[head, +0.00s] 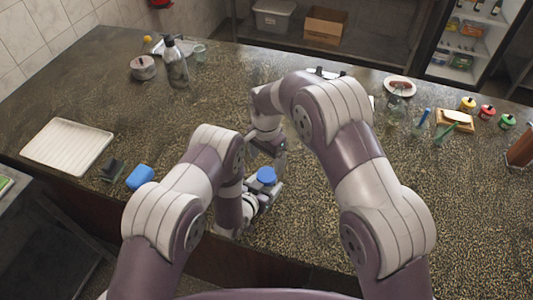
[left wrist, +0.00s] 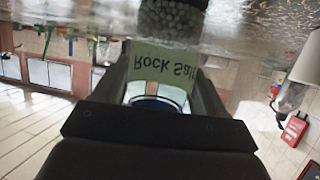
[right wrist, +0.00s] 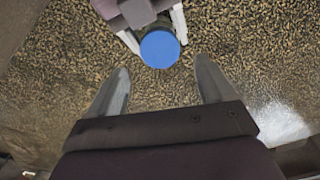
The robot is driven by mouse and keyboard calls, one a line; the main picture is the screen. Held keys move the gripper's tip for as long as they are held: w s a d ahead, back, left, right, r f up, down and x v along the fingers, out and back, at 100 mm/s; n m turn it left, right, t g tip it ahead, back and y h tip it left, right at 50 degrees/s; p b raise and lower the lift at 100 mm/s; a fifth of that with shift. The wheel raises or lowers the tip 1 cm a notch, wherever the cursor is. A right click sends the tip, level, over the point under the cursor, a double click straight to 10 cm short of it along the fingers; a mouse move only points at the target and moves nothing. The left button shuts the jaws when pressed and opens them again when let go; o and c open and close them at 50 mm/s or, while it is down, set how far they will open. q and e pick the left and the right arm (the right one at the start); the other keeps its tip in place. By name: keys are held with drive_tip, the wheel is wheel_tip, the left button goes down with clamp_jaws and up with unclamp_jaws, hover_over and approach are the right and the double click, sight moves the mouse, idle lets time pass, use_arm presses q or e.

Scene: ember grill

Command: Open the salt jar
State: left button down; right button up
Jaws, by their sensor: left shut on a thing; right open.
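The salt jar has a blue lid (head: 266,175) and a pale green label reading "Rock Salt" (left wrist: 165,65), which appears upside down in the left wrist view. My left gripper (head: 262,192) is shut on the jar's body, with a finger on each side of the label. In the right wrist view the round blue lid (right wrist: 160,49) sits on top of the jar, seen from above. My right gripper (right wrist: 163,85) is open and empty, with the lid just beyond its fingertips, not between them.
A blue sponge (head: 140,177) and a white tray (head: 68,146) lie on the left of the speckled counter. A bottle (head: 176,65) and a pot (head: 143,68) stand at the back left. Small coloured jars (head: 487,112) stand at the right.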

sight(267, 174)
wheel_tip(267, 174, down, 6)
drive_tip(key=shift+f, duration=0.2)
drive_tip(key=shift+c, duration=0.3)
drive_tip(key=c, duration=1)
drive_tip(key=n, duration=1)
drive_tip(key=shift+r, duration=0.1)
drive_tip(key=o, duration=1.2)
drive_tip(key=shift+c, duration=0.2)
